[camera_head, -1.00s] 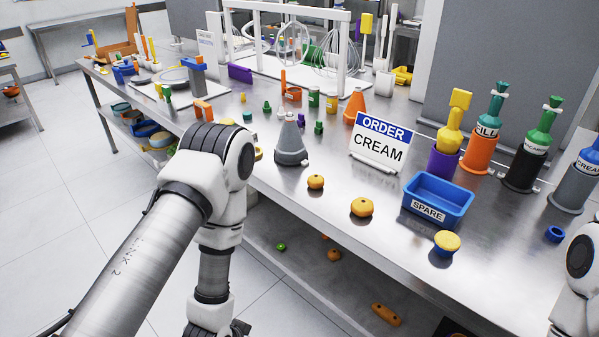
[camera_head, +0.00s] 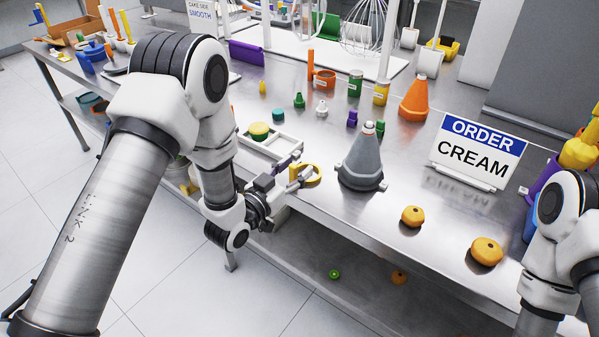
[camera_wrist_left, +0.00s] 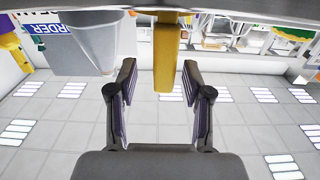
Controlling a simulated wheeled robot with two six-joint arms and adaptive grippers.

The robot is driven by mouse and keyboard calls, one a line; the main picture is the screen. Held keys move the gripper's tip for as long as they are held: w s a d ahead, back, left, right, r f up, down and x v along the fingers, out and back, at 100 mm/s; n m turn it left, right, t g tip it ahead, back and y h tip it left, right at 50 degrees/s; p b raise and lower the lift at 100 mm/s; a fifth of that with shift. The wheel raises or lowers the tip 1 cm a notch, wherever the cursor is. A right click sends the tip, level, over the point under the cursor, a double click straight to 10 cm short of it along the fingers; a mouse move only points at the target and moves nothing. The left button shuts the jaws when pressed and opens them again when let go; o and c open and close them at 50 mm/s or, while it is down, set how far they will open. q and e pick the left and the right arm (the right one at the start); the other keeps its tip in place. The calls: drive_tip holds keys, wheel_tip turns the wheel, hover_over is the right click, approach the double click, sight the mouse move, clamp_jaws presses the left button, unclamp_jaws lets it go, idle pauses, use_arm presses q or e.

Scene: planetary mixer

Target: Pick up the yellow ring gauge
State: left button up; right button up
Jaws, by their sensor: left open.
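The yellow ring gauge (camera_head: 312,174) is at the front edge of the steel table, left of a grey cone (camera_head: 362,160). In the left wrist view a yellow upright bar (camera_wrist_left: 166,62), which looks like the gauge seen edge-on, stands between the finger lines. My left gripper (camera_head: 293,172) is at the table edge with its fingers toward the gauge. The left wrist view shows its fingers (camera_wrist_left: 159,80) wide apart on either side of the yellow part, with gaps and no visible contact. My right gripper is out of view; only part of that arm shows.
A white tray (camera_head: 283,148) with a yellow-green round piece lies just behind my left gripper. The ORDER CREAM sign (camera_head: 477,150) and two orange knobs (camera_head: 412,216) stand to the right. Small coloured parts and an orange cone (camera_head: 414,100) stand farther back.

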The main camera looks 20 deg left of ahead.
use_arm(q)
drive_tip(key=shift+w+d+f, duration=0.1)
drive_tip(key=shift+w, duration=0.2)
drive_tip(key=shift+f, duration=0.1)
drive_tip(key=shift+a, duration=0.3)
drive_tip(key=shift+c, duration=0.7)
drive_tip(key=c, duration=0.5)
drive_tip(key=shift+d, duration=0.15)
clamp_jaws()
